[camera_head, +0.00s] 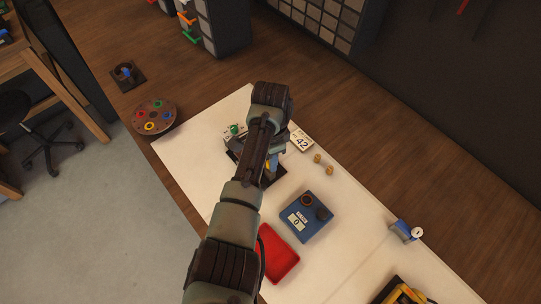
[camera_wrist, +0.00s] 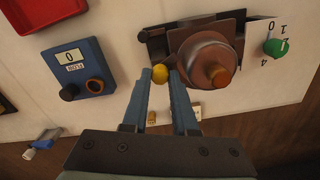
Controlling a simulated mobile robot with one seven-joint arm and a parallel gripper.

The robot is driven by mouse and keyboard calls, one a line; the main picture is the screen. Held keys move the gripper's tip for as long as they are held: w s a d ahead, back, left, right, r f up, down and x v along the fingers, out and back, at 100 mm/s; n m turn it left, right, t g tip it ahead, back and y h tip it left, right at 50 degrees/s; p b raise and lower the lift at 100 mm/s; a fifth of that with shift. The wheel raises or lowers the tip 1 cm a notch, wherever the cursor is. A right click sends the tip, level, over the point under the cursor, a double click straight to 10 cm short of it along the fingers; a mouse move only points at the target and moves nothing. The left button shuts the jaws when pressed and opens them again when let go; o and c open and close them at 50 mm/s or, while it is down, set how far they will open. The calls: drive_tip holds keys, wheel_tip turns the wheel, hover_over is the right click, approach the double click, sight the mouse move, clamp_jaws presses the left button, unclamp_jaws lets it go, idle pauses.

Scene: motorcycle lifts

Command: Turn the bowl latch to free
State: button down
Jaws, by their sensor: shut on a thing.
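The bowl (camera_wrist: 205,58), a rounded copper-brown body with an orange-brown stub, sits in a dark bracket in the wrist view. A small yellow knob (camera_wrist: 160,75) stands just left of the bowl and looks like the latch handle. My gripper (camera_wrist: 160,73) has its two blue-grey fingers on either side of this knob and is shut on it. The knob's stem and the latch's mount are hidden.
A green knob (camera_wrist: 275,47) with a numbered dial is right of the bowl. A blue box (camera_wrist: 80,70) reading 0 and a red tray (camera_head: 277,254) stand nearby. Small brass pieces (camera_head: 324,164) and a card marked 42 (camera_head: 301,140) lie behind. The pale mat's front left is clear.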

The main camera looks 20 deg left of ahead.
drive_tip(key=n+p, duration=0.1)
drive_tip(key=n, duration=0.5)
drive_tip(key=shift+r, duration=0.1)
drive_tip(key=n, duration=0.6)
drive_tip(key=shift+w+p, duration=0.1)
drive_tip(key=shift+p, duration=0.2)
idle(0.3)
drive_tip(key=c, duration=0.7)
unclamp_jaws()
wheel_tip(320, 180, up, 13)
drive_tip(key=shift+b, duration=0.6)
